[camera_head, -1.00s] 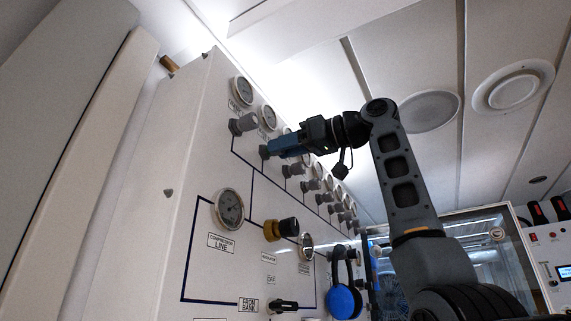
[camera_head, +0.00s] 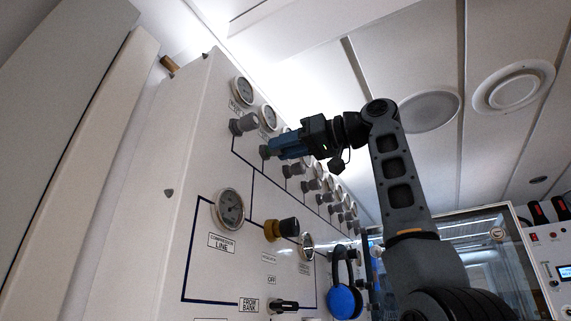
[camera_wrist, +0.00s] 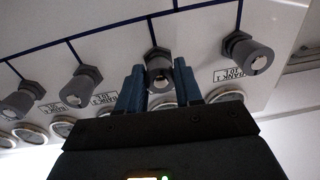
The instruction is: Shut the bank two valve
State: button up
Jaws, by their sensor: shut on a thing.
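My gripper (camera_head: 273,150) is at the second grey valve knob of the upper row on the white panel (camera_head: 185,225). In the wrist view, my gripper's blue fingers (camera_wrist: 159,78) stand on either side of that grey knob (camera_wrist: 158,62), shut on it. The knob's end shows between the fingers. In the head view, only a small part of this knob (camera_head: 264,151) shows past the fingertips. The label by it is hidden or too small to read.
The first knob (camera_head: 243,124) sits close by on the near side, with more knobs (camera_head: 293,171) along the row. Round gauges (camera_head: 243,91) stand above them. Lower are a compressor line gauge (camera_head: 229,209), a brass-and-black regulator knob (camera_head: 281,229) and blue ear defenders (camera_head: 344,300).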

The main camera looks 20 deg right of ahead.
jog(key=shift+r+m+t+h, duration=0.15)
jog(key=shift+m+h, duration=0.25)
jog(key=shift+m, duration=8.1)
jog(key=shift+m+t+h, duration=0.25)
jog(key=shift+m+h, duration=0.15)
jog(key=shift+m, duration=8.1)
jog(key=shift+a, duration=0.1)
jog(key=o, duration=1)
jog(key=shift+r, duration=0.15)
jog(key=shift+o, duration=0.2)
jog(key=shift+s, duration=0.15)
jog(key=b+v, duration=0.2)
jog(key=v, duration=0.5)
jog(key=shift+s+d+b, duration=0.2)
jog(key=shift+d+b, duration=0.05)
jog(key=shift+b, duration=0.1)
